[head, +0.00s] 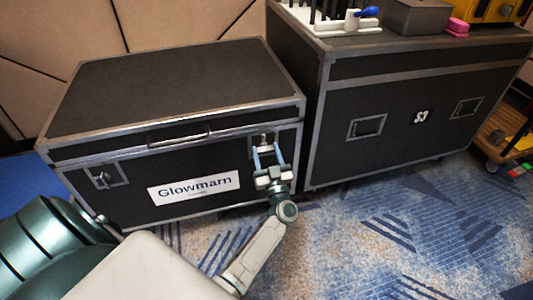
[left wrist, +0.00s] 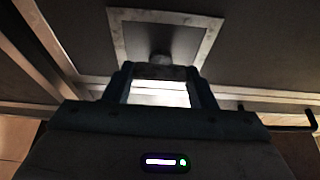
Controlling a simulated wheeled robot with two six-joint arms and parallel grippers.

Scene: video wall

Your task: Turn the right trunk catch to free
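The black trunk (head: 180,85) with grey metal edges and a "Glowmarn" label stands on the left in the head view. Its right catch (head: 263,139) is on the front face near the right end. In the left wrist view its square metal plate (left wrist: 125,28) and small dark knob (left wrist: 160,60) show at the top. My left gripper (head: 268,152) is in front of this catch. Its two fingers are apart, and in the left wrist view the gripper (left wrist: 161,76) has the knob between or just beyond its tips; contact cannot be told. My right gripper is not in view.
The trunk's left catch (head: 103,180) and a handle (head: 179,139) are on the same front. A larger black case (head: 400,75) marked S3 stands to the right, with items on top. A wooden dolly (head: 500,150) is at the far right. Blue patterned carpet (head: 400,220) lies clear in front.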

